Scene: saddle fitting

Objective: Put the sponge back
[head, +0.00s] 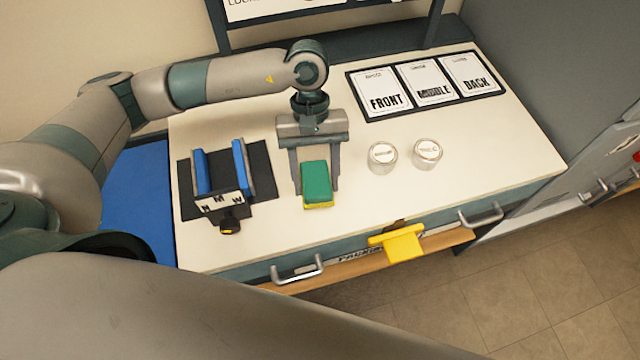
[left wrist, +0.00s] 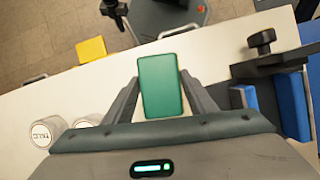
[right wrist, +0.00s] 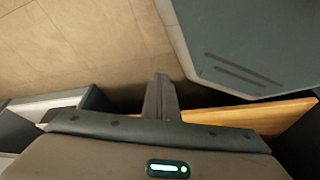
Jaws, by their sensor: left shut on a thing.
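A sponge (head: 316,184), green on top with a yellow lower layer, is over the middle of the white table top. My left gripper (head: 316,178) reaches down from above and is shut on it, a finger on each side. In the left wrist view the sponge (left wrist: 162,86) sits between the two fingers and sticks out past their tips. I cannot tell whether it touches the table. My right gripper (right wrist: 161,97) shows in the right wrist view with its fingers together and nothing between them, over the floor by the bench front.
A black fixture with blue pads (head: 221,172) stands left of the sponge. Two clear lidded jars (head: 383,157) (head: 427,154) stand to the right. Cards marked FRONT, MIDDLE and BACK lie in a dark tray (head: 357,101). A yellow bracket (head: 402,246) sticks out at the front edge, near drawer handles.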

